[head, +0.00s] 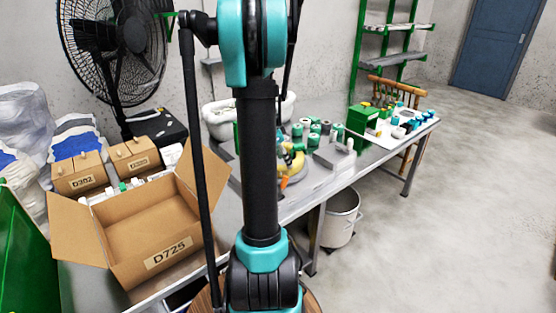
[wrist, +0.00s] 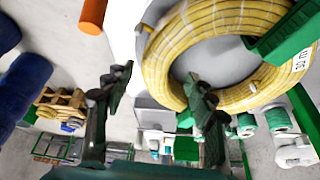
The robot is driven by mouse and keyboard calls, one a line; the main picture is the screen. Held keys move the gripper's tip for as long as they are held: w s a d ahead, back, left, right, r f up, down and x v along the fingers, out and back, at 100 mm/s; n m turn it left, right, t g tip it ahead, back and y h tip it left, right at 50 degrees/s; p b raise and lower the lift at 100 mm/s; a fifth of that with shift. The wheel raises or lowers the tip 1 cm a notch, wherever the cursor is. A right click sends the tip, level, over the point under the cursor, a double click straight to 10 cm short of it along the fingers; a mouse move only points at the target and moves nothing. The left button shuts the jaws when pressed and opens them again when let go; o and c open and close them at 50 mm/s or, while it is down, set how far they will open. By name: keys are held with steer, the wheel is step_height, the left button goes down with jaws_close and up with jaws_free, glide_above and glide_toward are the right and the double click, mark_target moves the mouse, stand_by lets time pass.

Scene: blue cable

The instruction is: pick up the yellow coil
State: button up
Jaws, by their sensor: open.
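The yellow coil (wrist: 154,68) is a large wound ring with a grey centre. It fills the upper right of the wrist view, and a green piece covers part of it. In the head view a small yellow part (head: 292,164), likely the coil, shows on the table just right of my arm, which hides the rest. The gripper is not clearly visible in the head view.
An open cardboard box (head: 150,220) stands at the left. Several green spools (head: 315,128), a green box (head: 362,118) and small parts cover the table (head: 330,185). An orange cylinder (wrist: 92,14) shows in the wrist view. Floor at right is clear.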

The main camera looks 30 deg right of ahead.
steer(key=shift+x, duration=2.65)
steer(key=shift+s, duration=0.15)
steer(key=shift+c, duration=0.2)
steer(key=shift+a, duration=0.1)
jaws_close()
